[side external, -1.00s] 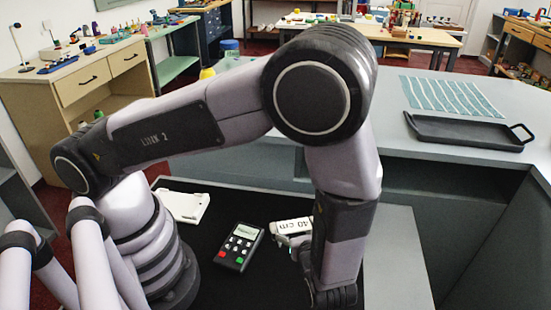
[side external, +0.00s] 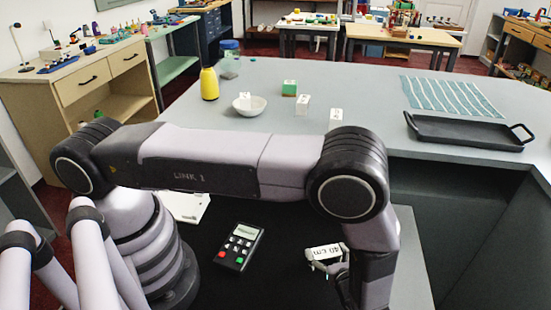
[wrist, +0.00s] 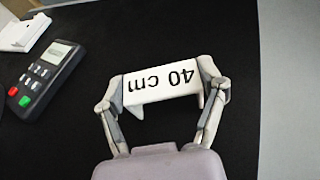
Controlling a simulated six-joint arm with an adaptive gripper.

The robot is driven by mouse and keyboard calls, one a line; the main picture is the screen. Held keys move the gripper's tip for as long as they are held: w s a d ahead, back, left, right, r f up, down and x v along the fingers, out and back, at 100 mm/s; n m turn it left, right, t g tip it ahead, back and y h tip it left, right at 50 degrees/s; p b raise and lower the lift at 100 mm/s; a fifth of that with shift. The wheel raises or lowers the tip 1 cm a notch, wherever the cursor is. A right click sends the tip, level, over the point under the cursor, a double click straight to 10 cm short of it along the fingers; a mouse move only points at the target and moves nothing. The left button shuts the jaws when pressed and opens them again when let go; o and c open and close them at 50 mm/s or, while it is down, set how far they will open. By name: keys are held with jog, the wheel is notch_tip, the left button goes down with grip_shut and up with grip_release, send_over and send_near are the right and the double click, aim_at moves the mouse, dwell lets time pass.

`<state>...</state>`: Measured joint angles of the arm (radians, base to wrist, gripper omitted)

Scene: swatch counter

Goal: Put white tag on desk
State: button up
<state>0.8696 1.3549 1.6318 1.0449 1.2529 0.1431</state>
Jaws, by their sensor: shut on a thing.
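The white tag (wrist: 161,83), printed "40 cm", is between the two fingers of my gripper (wrist: 162,88) in the wrist view. The fingers are shut on its two ends, and its print reads upside down there. In the side view the tag (side external: 323,252) shows low over the black surface, with my gripper (side external: 328,264) around it and partly hidden by my arm. I cannot tell whether the tag touches the surface. The black desk surface (side external: 285,225) lies beneath it.
A black card terminal (side external: 239,246) lies left of the tag, with a white device (side external: 186,206) beyond it.

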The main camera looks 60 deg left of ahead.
jog(key=shift+f, duration=0.15)
jog(key=o, duration=0.8)
jog(key=shift+r, duration=0.2)
